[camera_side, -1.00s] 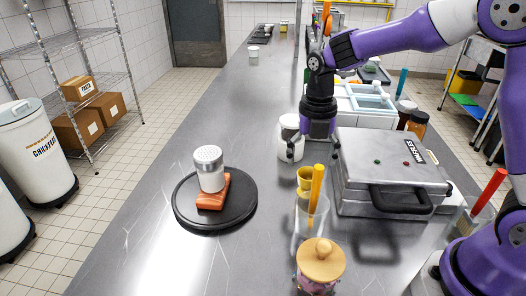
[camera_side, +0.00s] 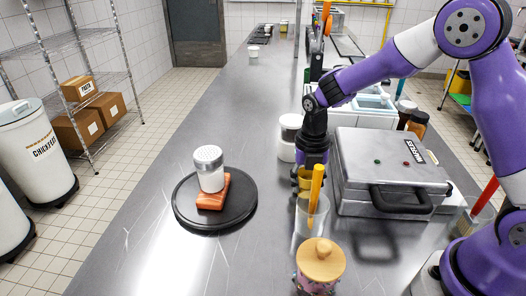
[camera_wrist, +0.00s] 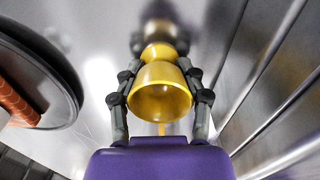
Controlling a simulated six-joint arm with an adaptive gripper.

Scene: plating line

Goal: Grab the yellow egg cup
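The yellow egg cup (camera_wrist: 160,90) is upright between the two fingers of my gripper (camera_wrist: 159,72) in the wrist view, its open bowl facing the camera. The fingers are very close to its sides; whether they press on it, I cannot tell. In the side view my gripper (camera_side: 309,180) is low over the counter around the egg cup (camera_side: 304,183). There the cup is partly hidden by the fingers and by a yellow-handled tool in front.
A clear glass (camera_side: 311,216) with the yellow-handled tool (camera_side: 318,183) stands just in front. A jar with a wooden lid (camera_side: 321,262) is nearer.

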